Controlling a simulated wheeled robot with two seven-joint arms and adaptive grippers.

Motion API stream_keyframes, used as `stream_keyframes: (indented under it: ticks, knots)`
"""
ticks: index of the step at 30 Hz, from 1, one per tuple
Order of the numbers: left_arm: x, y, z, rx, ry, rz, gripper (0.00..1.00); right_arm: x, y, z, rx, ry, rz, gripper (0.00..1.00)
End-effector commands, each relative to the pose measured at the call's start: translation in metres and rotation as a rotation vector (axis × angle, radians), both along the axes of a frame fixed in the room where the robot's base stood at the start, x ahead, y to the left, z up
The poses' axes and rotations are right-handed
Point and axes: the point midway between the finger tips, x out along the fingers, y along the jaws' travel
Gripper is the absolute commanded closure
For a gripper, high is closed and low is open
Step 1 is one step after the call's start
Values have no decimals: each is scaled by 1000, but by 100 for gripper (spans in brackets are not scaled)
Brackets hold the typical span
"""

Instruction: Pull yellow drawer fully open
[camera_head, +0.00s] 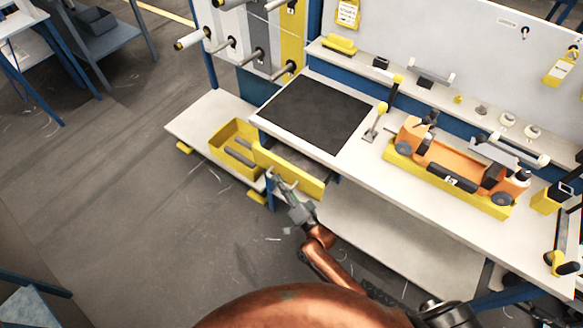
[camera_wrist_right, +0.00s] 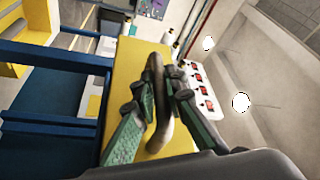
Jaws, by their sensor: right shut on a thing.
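The yellow drawer (camera_head: 308,183) sits under the left part of the white workbench. In the right wrist view the drawer front (camera_wrist_right: 125,75) is a flat yellow panel with a curved dark handle (camera_wrist_right: 162,120). My right gripper (camera_head: 281,184) is at the drawer front. In the wrist view its green-padded fingers (camera_wrist_right: 155,105) are shut on the handle, one on each side. The inside of the drawer is mostly hidden. My left gripper is not in view.
A yellow bin (camera_head: 228,136) with grey parts stands on the low shelf (camera_head: 190,125) left of the drawer. On the bench are a black mat (camera_head: 315,112) and an orange device (camera_head: 455,160) in a yellow tray. Open floor (camera_head: 150,220) lies in front and left.

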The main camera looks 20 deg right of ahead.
Motion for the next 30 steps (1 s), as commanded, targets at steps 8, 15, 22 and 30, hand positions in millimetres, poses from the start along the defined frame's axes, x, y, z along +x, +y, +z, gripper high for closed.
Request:
stream_keyframes:
  ticks: [8,15,22,30]
  knots:
    - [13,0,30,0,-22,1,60,-57,72,3,2,3,0,100]
    - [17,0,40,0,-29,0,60,-90,115,1,1,1,0,100]
    - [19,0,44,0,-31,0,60,-106,135,0,0,1,-1,100]
    - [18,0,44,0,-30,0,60,-110,141,-1,-1,1,3,100]
